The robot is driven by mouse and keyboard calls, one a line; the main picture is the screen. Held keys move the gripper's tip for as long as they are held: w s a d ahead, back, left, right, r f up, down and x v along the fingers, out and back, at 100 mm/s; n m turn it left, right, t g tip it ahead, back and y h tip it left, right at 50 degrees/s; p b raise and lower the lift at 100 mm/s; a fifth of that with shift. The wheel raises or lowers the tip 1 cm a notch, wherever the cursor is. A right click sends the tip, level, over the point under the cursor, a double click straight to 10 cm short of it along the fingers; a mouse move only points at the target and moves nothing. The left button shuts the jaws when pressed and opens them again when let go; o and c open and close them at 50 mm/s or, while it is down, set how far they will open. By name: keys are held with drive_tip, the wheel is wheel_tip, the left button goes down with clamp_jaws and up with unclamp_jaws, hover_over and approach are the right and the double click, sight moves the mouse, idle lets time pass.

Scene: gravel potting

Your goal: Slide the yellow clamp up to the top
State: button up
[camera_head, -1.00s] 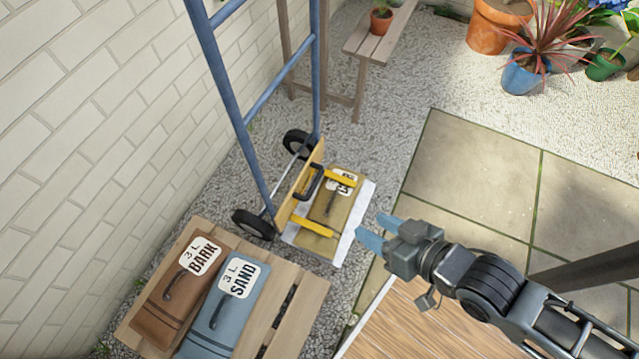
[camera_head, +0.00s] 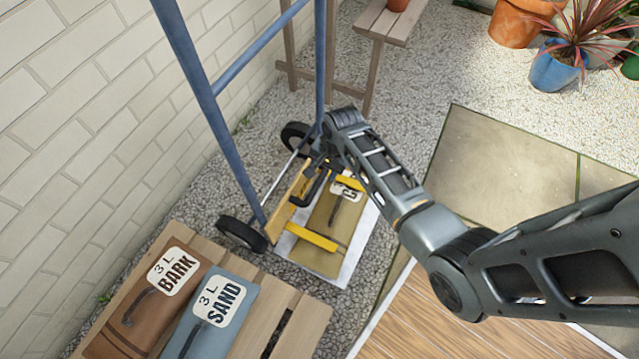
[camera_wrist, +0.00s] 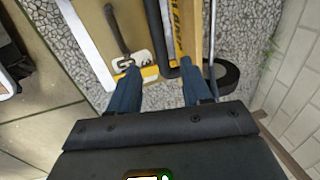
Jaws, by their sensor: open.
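The yellow clamp (camera_head: 312,238) sits low on the blue hand truck (camera_head: 214,85), with two yellow arms reaching over a tan bag (camera_head: 325,221). Its black handle (camera_head: 313,188) is on the near face of its upright board. In the wrist view the handle (camera_wrist: 153,22) runs along the board (camera_wrist: 188,42) and bends between my blue fingers. My gripper (camera_wrist: 160,76) is open at the handle's end by the far yellow arm. The fingers lie on either side of it; I cannot tell whether they touch. In the head view my arm hides the fingers.
The hand truck's wheels (camera_head: 243,234) rest on gravel beside a brick wall (camera_head: 60,120). Bark (camera_head: 150,300) and sand (camera_head: 215,315) bags lie on a slatted wooden stand (camera_head: 275,312) in front. A wooden bench (camera_head: 377,22) stands behind. Paving (camera_head: 510,165) lies to the right.

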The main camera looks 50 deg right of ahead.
sight(319, 182)
drive_tip(key=f+b, duration=0.1)
drive_tip(key=f, duration=0.1)
drive_tip(key=w+f+b, duration=0.1)
drive_tip(key=f, duration=0.2)
drive_tip(key=f+b, duration=0.1)
drive_tip(key=f, duration=0.1)
drive_tip(key=shift+w+a+f+b, duration=0.1)
drive_tip(key=shift+w+f+b, duration=0.2)
drive_tip(key=shift+f+b, duration=0.1)
drive_tip(key=shift+r, duration=0.1)
drive_tip(key=shift+c, duration=0.5)
clamp_jaws()
